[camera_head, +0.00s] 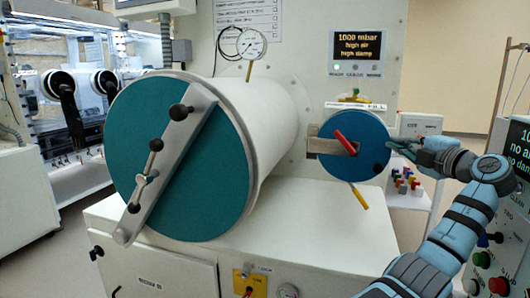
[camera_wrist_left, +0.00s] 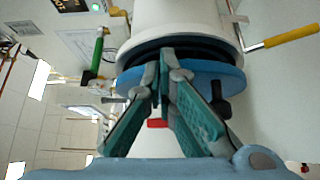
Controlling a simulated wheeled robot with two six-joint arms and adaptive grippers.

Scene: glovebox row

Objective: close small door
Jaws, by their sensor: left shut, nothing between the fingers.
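The small door (camera_head: 355,145) is a round blue disc with a red handle (camera_head: 345,142) and a grey bar, on the right of the white housing. In the left wrist view the small door (camera_wrist_left: 205,72) lies across the mouth of a white cylinder (camera_wrist_left: 180,18), with a dark band between disc and rim. My left gripper (camera_head: 394,146) is at the door's right edge; its arm comes in from the lower right. In the left wrist view its fingertips (camera_wrist_left: 165,68) are together, empty, in front of the disc. I cannot tell whether they touch it. My right gripper is out of view.
A large teal round door (camera_head: 185,155) with a grey bar closes the big white cylinder on the left. A yellow handle (camera_head: 358,196) hangs below the small door. A display (camera_head: 357,48) is above it. A cart with coloured items (camera_head: 406,183) stands behind my gripper.

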